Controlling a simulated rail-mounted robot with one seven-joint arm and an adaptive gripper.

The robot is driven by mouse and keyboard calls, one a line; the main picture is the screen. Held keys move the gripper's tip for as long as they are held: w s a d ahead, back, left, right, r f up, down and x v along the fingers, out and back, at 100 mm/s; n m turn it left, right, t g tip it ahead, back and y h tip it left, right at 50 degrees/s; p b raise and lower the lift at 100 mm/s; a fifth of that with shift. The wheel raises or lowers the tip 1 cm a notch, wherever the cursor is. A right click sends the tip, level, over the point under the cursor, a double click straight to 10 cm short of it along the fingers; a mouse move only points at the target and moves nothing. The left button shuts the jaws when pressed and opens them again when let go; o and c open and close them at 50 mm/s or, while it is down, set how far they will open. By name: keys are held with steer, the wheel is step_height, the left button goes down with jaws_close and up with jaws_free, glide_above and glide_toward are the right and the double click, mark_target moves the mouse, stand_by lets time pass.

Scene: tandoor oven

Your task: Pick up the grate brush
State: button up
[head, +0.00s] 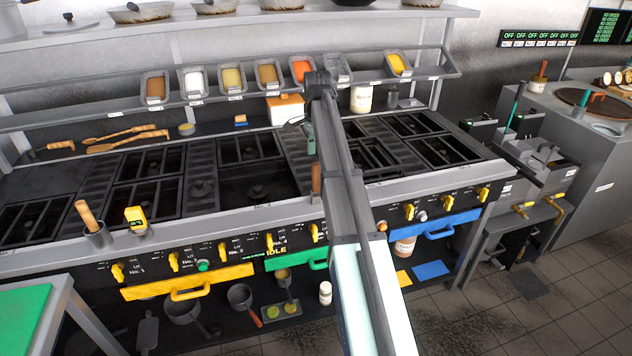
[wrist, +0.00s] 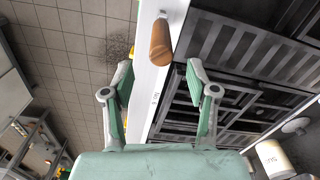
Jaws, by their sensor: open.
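A brown wooden handle (wrist: 160,40) shows ahead of my gripper in the wrist view, over the pale front edge of the range. It appears in the head view as a short upright brown piece (head: 316,178) beside my arm. It may be the grate brush's handle; no bristles are visible, so I cannot tell. My gripper (wrist: 160,75) is open and empty, its fingers spread to both sides and the handle beyond their tips. In the head view my arm mostly hides the gripper, with one green finger (head: 310,139) showing.
The range's black grates (head: 255,150) spread to both sides. Another wooden handle (head: 87,215) stands in a metal cup (head: 99,239) at the front left. A small blue-bristled brush (head: 240,121) and wooden utensils (head: 125,139) lie behind the grates. Food pans (head: 192,82) line the shelf above.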

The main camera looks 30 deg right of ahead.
mark_target(316, 171)
steer(key=shift+a+f+p, duration=0.1)
steer(key=shift+f+p, duration=1.25)
steer(key=shift+f, duration=2.35)
jaws_close()
